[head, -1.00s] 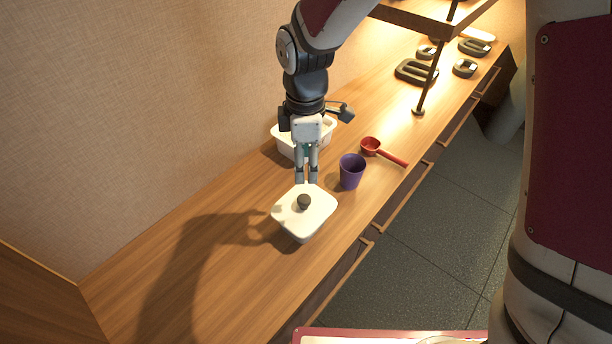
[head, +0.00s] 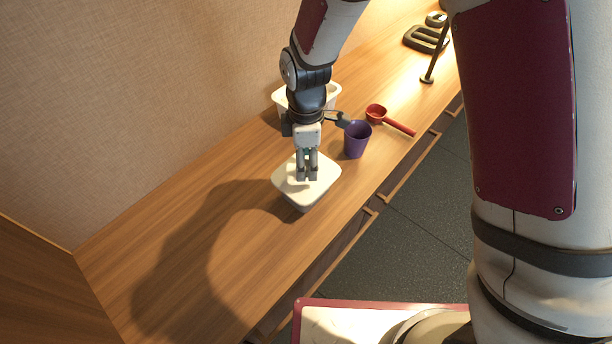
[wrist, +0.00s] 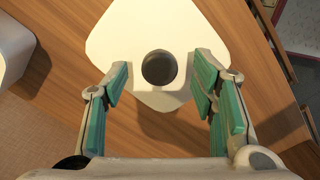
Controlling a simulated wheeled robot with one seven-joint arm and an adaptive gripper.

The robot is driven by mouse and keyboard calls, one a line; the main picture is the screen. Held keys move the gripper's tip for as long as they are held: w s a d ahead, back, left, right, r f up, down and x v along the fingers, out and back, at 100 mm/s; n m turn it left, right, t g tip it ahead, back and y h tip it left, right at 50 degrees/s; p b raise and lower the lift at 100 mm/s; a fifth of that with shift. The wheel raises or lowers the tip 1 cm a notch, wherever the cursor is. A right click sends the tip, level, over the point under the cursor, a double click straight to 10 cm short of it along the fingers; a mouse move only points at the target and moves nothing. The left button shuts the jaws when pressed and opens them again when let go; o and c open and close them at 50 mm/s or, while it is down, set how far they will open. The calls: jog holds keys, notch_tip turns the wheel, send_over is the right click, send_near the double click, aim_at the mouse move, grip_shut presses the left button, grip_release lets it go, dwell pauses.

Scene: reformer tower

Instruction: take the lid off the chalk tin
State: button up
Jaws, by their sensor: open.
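The chalk tin (head: 304,204) stands on the wooden counter with its white, rounded-square lid (head: 322,181) on top. In the wrist view the lid (wrist: 150,30) fills the upper middle, and its dark round knob (wrist: 160,67) lies centred ahead of the fingers. My gripper (head: 307,178) is above the lid, pointing down, and hides the knob in the head view. In the wrist view my gripper (wrist: 160,95) is open, with teal pads apart on either side of the knob and not touching it. I cannot tell the exact height of the fingertips over the lid.
A purple cup (head: 356,140) stands just right of and behind the tin. A red scoop (head: 378,113) lies beyond it. A white open bin (head: 279,98) stands behind my arm near the wall. The counter (head: 190,240) left of the tin is clear.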

notch_tip(320, 180, down, 2)
jog(key=shift+f, duration=0.2)
grip_shut()
jog(key=shift+r, duration=0.1)
